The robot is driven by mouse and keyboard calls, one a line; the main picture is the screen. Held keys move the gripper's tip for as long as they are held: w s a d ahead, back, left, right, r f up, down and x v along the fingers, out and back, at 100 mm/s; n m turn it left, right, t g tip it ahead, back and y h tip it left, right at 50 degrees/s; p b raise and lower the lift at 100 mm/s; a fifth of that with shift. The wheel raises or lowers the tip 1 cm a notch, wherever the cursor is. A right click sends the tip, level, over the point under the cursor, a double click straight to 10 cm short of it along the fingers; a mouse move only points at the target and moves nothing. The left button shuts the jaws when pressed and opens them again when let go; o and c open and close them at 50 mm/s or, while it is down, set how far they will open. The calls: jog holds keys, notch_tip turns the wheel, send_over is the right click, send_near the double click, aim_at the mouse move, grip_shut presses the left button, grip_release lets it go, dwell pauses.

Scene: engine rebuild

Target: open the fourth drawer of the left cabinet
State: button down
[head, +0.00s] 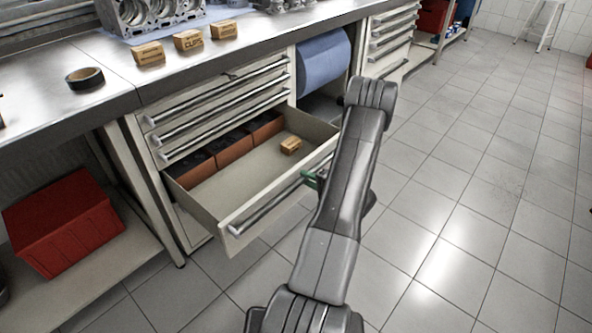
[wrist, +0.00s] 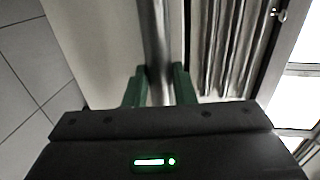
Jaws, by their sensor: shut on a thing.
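The left cabinet (head: 186,222) stands under the workbench with three shut drawers above one open drawer. The open fourth drawer (head: 228,192) is pulled well out; its inside shows. Its long bar handle (head: 262,208) runs along the front. My gripper (head: 312,180) is at the right end of this handle, its green fingers partly hidden by my arm. In the wrist view, the green fingers (wrist: 159,88) are shut on the handle bar (wrist: 156,35), one on each side.
The drawer holds reddish-brown bins (head: 235,145) at the back and a small wooden block (head: 291,145). A red crate (head: 63,222) sits on the low shelf at left. A blue roll (head: 323,62) hangs right of the drawers. The tiled floor (head: 470,190) at right is clear.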

jog(key=shift+f+v, duration=0.2)
jog(key=shift+v, duration=0.9)
jog(key=c, duration=1.2)
grip_release()
jog(key=p+v, duration=0.2)
jog(key=v, duration=1.1)
jog(key=shift+s+d, duration=0.2)
jog(key=shift+d, duration=0.15)
jog(key=b+x, duration=0.2)
jog(key=x, duration=1.1)
jog(key=shift+w+a, duration=0.2)
jog(key=shift+a, duration=0.15)
